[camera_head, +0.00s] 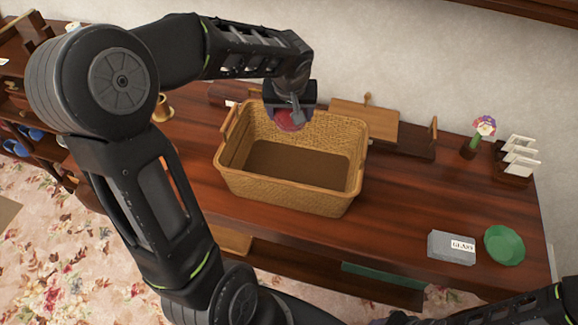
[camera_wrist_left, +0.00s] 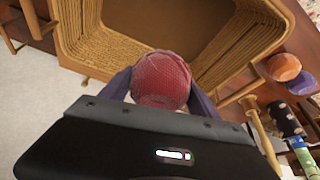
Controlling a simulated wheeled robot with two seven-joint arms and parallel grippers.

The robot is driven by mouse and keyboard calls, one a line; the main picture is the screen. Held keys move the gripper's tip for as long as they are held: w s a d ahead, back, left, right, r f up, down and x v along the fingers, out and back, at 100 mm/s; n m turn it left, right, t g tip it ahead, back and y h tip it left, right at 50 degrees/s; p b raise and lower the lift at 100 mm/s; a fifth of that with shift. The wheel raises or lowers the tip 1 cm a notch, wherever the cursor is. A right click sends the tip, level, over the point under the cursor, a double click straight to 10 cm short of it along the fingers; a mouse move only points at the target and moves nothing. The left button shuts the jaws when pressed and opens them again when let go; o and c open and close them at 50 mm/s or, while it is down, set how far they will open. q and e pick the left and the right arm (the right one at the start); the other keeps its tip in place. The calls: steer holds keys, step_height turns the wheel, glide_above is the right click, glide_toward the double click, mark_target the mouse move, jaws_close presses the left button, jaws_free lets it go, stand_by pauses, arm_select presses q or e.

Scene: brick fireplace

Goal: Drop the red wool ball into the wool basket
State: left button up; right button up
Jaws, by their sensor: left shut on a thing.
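The red wool ball (camera_wrist_left: 161,80) is gripped between the two fingers of my left gripper (camera_wrist_left: 160,88) in the left wrist view. The wool basket (camera_head: 285,193) is a tan woven box with handles and stands on the wooden table. Its visible floor is bare. The ball appears over or just inside the basket's back rim; its exact height is unclear. My right gripper is not clearly visible.
A grey box labelled "GLASS" (camera_head: 452,247) and a green bowl (camera_head: 504,245) stand at the right. A flower pot (camera_head: 468,149) and a white-card rack (camera_head: 516,158) are behind. Orange (camera_wrist_left: 284,67) and purple balls (camera_wrist_left: 302,82) lie outside the basket.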

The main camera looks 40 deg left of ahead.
mark_target(290, 110)
arm_select(q)
steer(key=shift+f+b, duration=0.4)
steer(key=shift+f, duration=0.65)
steer(key=o, duration=1.4)
steer(key=shift+r, duration=0.1)
steer(key=shift+b+v, duration=0.6)
steer(key=shift+v, duration=3.25)
steer(key=shift+s, duration=0.1)
